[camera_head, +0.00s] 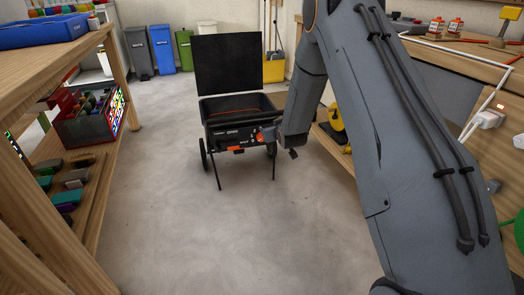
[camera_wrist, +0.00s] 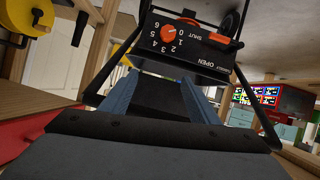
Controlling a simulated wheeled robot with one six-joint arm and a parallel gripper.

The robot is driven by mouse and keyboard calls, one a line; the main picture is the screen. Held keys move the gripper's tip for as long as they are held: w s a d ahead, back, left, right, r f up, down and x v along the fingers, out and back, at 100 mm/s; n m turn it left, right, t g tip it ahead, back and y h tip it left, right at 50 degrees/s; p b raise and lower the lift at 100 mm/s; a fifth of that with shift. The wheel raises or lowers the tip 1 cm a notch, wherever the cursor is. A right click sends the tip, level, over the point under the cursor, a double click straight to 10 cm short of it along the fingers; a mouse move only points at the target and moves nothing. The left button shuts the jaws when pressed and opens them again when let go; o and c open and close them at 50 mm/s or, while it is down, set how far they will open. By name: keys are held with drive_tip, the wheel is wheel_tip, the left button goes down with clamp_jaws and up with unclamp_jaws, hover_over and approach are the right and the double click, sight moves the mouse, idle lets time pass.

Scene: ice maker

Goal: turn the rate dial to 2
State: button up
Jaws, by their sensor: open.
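The rate dial (camera_wrist: 166,35) is a round orange knob on the black panel of a wheeled spreader. White numbers 0 to 6 ring it, and the picture is turned over in the wrist view. A small pale mark shows on the dial, but I cannot tell surely which number it meets. My gripper (camera_wrist: 160,86) is open and empty, its two blue-grey fingers apart below the panel and not touching the dial in this view. In the head view the spreader (camera_head: 236,125) stands on the floor with an orange spot near my gripper (camera_head: 291,153), which is mostly hidden by my arm.
The panel also bears SHUT and OPEN lettering with a second red-orange part (camera_wrist: 189,14). A black lid (camera_head: 228,62) stands behind the hopper. Wooden shelving (camera_head: 60,130) is at left and a workbench (camera_head: 450,60) at right. Bare floor (camera_head: 190,240) lies in front.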

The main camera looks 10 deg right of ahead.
sight(261, 137)
drive_tip(key=w+f+n+t+y+b, duration=0.1)
drive_tip(key=w+f+t+b, duration=0.1)
drive_tip(key=w+f+b, duration=0.45)
drive_tip(key=w+f+t+b, duration=0.2)
drive_tip(key=f+t+b, duration=0.15)
drive_tip(key=f, duration=0.65)
drive_tip(key=w+a+b, duration=0.1)
drive_tip(key=w+b, duration=0.3)
drive_tip(key=w, duration=0.4)
drive_tip(key=shift+r, duration=0.2)
drive_tip(key=shift+g, duration=0.25)
drive_tip(key=c, duration=1)
drive_tip(key=shift+c, duration=0.2)
